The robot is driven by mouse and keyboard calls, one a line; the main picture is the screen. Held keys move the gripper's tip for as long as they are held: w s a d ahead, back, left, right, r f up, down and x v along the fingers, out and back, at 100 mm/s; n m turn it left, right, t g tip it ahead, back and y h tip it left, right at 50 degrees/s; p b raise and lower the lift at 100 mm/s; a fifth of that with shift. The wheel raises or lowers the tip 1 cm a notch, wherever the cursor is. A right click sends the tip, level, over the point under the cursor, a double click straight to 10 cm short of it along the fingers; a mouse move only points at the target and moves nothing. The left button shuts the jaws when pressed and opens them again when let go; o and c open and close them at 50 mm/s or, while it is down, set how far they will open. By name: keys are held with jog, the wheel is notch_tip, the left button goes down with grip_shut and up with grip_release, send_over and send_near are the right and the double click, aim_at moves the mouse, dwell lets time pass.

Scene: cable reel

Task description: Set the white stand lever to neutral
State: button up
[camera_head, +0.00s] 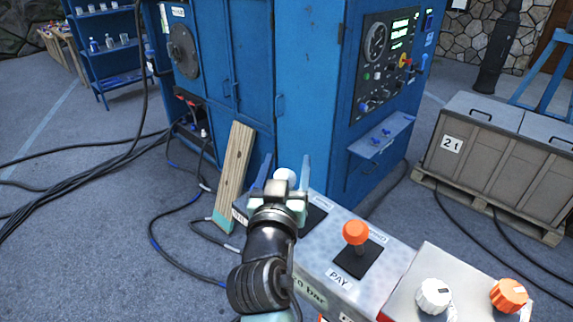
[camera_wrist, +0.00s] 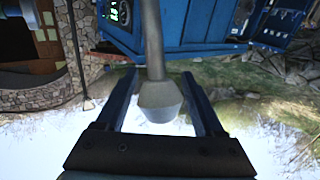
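The white stand lever's pale round knob (camera_head: 285,175) shows between the fingers of my gripper (camera_head: 285,166) in the head view, at the far left end of the grey control box (camera_head: 330,238). In the wrist view the knob (camera_wrist: 160,101) and its shaft sit between the two dark fingers of my gripper (camera_wrist: 161,76). The fingers are apart, with a gap on each side of the knob. My gripper and arm hide the lever's base and part of its label, so its setting cannot be read.
An orange-knobbed lever (camera_head: 356,234) marked PAY stands to the right on the same box. A second box with a white dial (camera_head: 433,296) and an orange dial (camera_head: 509,294) is at the lower right. A blue cabinet (camera_head: 245,70) rises behind; a wooden plank (camera_head: 235,172) leans against it.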

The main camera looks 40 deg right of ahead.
grip_shut()
